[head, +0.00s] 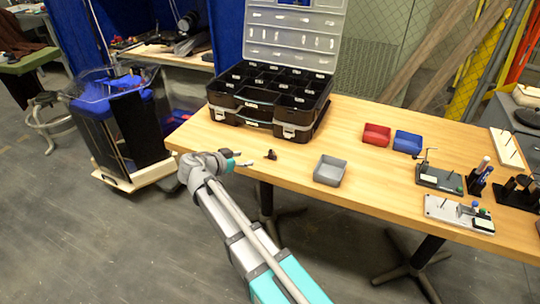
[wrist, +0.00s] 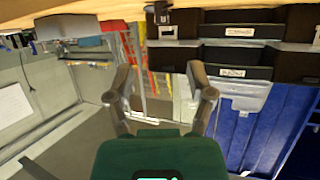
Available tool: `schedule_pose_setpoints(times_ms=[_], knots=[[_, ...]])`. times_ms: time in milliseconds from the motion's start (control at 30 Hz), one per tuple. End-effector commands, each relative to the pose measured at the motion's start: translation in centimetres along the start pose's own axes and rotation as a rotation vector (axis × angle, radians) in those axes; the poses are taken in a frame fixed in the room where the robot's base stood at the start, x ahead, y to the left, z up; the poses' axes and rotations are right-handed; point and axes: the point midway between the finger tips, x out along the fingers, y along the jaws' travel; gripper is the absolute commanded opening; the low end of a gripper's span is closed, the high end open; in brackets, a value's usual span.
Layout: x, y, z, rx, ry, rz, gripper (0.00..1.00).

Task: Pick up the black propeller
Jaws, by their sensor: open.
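The black propeller (head: 271,155) is a small dark piece on the wooden table (head: 355,120), near its front edge and in front of the black case. My gripper (head: 240,158) is at the table's front edge, a short way left of the propeller and apart from it. In the wrist view, which is upside down, both fingers of my gripper (wrist: 161,82) are spread with nothing between them. A small dark shape near the top middle of that view looks like the propeller (wrist: 159,14).
An open black compartment case (head: 270,95) stands behind the propeller. A grey bin (head: 330,170) is to the right, with red (head: 376,134) and blue (head: 407,142) bins farther back. Tool stands (head: 460,214) fill the table's right end. Bare table lies between propeller and grey bin.

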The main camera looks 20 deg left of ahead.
Motion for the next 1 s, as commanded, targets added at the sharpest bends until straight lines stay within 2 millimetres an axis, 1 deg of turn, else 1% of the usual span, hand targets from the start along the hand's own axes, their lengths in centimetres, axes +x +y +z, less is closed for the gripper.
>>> schedule_pose_setpoints(times_ms=[233, 367, 567, 800, 900, 1000], knots=[[-0.1, 0.0, 0.1, -0.003, -0.001, -0.002, 0.69], [0.4, -0.1, 0.2, -0.003, -0.001, -0.002, 0.69], [2.6, -0.1, 0.3, -0.003, -0.001, -0.002, 0.69], [6.2, -0.2, 0.3, -0.003, -0.001, -0.002, 0.69], [7.3, -0.2, 0.3, -0.004, -0.001, -0.003, 0.69], [8.0, -0.2, 0.2, -0.005, -0.001, -0.003, 0.69]])
